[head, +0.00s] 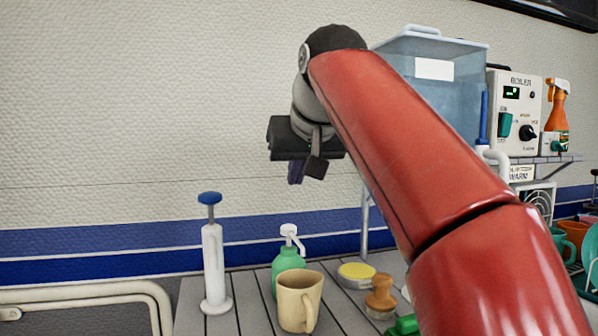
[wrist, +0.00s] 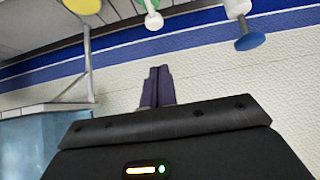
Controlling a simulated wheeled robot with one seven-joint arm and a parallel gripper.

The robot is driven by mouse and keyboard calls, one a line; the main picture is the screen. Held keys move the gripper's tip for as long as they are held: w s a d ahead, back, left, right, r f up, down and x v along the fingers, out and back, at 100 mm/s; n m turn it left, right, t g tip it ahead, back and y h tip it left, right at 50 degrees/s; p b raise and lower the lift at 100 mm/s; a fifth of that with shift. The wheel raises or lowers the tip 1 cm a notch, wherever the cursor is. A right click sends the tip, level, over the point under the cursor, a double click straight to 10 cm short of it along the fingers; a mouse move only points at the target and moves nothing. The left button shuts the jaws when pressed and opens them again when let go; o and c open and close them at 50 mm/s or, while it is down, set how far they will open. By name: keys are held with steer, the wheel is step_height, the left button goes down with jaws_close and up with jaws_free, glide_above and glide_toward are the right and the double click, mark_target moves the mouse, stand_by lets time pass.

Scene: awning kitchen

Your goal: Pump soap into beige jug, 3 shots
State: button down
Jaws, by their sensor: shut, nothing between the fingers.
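The beige jug (head: 298,301) stands upright on the slatted counter in the head view, its handle toward the lower right. Right behind it is the green soap bottle (head: 288,270) with a white pump head (head: 290,231). The jug hides part of the bottle. My gripper (head: 296,173) is in the air above the bottle, in front of the wall, apart from both. Its dark fingers are shut and empty. In the wrist view the fingers (wrist: 157,88) are together, and the white pump head (wrist: 153,21) shows at the top edge. The jug is not visible there.
A white pump cylinder with a blue knob (head: 210,198) stands left of the bottle. A yellow-topped dish (head: 357,272) and a wooden-handled brush (head: 380,293) are to the right. A water tank (head: 440,85), a boiler (head: 514,112) and an orange spray bottle (head: 557,108) are higher up at right.

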steer(key=b, duration=0.1)
glide_above(289, 228)
steer(key=f, duration=0.4)
steer(key=shift+s+d+f, duration=0.15)
steer(key=shift+s+f, duration=0.1)
steer(key=shift+s, duration=0.1)
step_height(289, 228, down, 2)
steer(key=shift+f+b, duration=0.25)
steer(key=shift+b, duration=0.45)
steer(key=shift+f, duration=0.65)
steer(key=shift+f+b, duration=0.65)
steer(key=shift+f, duration=0.35)
